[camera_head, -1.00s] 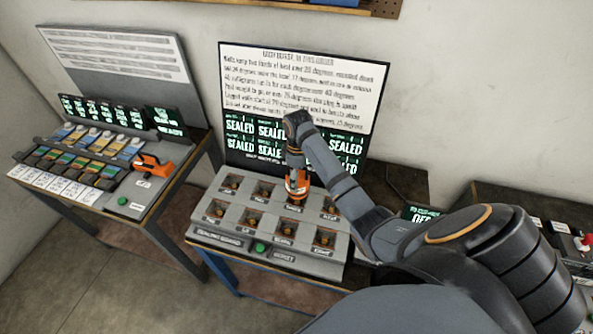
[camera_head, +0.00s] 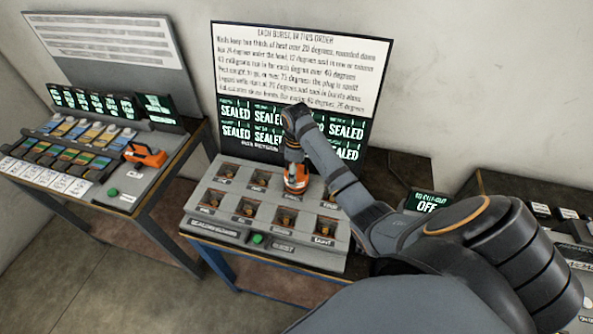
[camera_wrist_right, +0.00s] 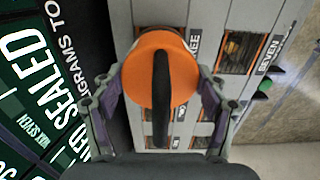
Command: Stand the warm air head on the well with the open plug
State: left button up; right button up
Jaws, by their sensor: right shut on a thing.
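The warm air head (camera_head: 296,181) is an orange and black unit, upright over the third place in the back row of the grey well board (camera_head: 200,229). My right gripper (camera_head: 294,158) is shut on it; in the wrist view the fingers sit on both sides of its orange round top (camera_wrist_right: 178,75), with a black handle across it. I cannot tell whether its base touches the board. The well below it is hidden. Other wells, such as the front-left one (camera_head: 213,200), show small orange-brown insides. The readable tiles (camera_head: 236,132) say SEALED; my arm hides others. My left gripper is out of view.
A text board (camera_head: 300,65) stands behind the wells. A green button (camera_head: 257,239) is on the board's front. A left bench holds coloured packs (camera_head: 60,155) and an orange tool (camera_head: 145,155). A display reading OFF (camera_head: 428,204) and a second bench are at right.

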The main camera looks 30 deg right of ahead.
jog(key=o, duration=1.7)
jog(key=shift+w+f, duration=0.1)
jog(key=shift+o, duration=0.3)
jog(key=shift+r, duration=0.25)
notch_tip(320, 180, up, 3)
jog(key=shift+f+b, duration=0.1)
jog(key=shift+b, duration=0.35)
notch_tip(320, 180, up, 8)
jog(key=p, duration=0.6)
jog(key=shift+p, duration=0.35)
jog(key=shift+r+p, duration=0.55)
jog(key=shift+r, duration=0.1)
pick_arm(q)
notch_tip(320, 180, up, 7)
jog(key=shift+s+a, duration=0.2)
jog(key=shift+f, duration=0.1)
pick_arm(e)
jog(key=shift+f, duration=0.1)
